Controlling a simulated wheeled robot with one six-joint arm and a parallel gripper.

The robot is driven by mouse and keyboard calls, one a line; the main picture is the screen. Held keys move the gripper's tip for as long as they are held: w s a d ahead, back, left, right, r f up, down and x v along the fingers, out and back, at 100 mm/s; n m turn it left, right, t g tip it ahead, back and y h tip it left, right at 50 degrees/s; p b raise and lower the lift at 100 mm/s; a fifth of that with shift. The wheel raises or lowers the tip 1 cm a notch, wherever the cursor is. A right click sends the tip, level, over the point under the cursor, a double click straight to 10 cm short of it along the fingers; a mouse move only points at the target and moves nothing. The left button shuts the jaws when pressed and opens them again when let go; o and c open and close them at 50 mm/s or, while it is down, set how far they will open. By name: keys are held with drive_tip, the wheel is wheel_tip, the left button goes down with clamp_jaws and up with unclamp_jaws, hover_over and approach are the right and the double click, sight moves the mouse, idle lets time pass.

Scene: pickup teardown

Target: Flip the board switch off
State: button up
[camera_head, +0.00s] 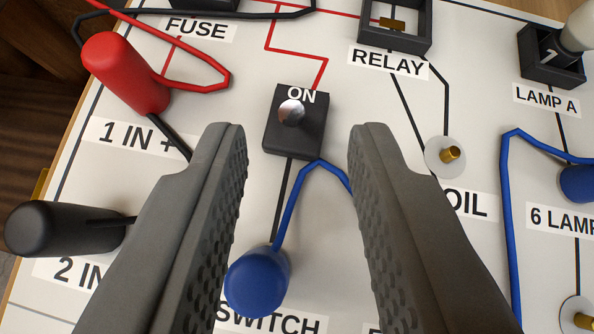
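The board switch (295,121) is a small black block with a silver lever knob, in the upper middle of the view. The word ON shows at its far edge, and the knob sits close to that word. My gripper (300,140) is open, with its two dark ridged fingers on either side of the picture's middle. The switch appears between and beyond the fingertips, and nothing is held. I cannot tell how far above the board the fingers are. The SWITCH label (272,322) is partly hidden by the left finger and a blue plug.
A blue plug (257,280) with a blue wire stands just nearer than the switch. A red plug (125,75) and a black plug (62,229) are at left. The relay (394,25), a brass coil post (447,154) and lamp A (552,62) lie right.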

drive_tip(key=v, duration=1.2)
drive_tip(key=shift+s, duration=0.3)
drive_tip(key=s+d+r+t, duration=0.2)
drive_tip(key=s+d+r, duration=0.1)
drive_tip(key=s+d, duration=0.4)
drive_tip(key=s+d+r+m+t+h, duration=0.1)
drive_tip(key=s+d+r, duration=0.3)
drive_tip(key=s+d, duration=0.4)
drive_tip(key=s+d+r+m+t, duration=0.1)
drive_tip(key=s+d+r+t, duration=0.2)
drive_tip(key=s+d, duration=0.4)
drive_tip(key=s+t, duration=0.1)
drive_tip(key=s, duration=0.8)
drive_tip(key=shift+s+d+r, duration=0.2)
drive_tip(key=shift+s+d, duration=0.15)
drive_tip(key=shift+c, duration=0.4)
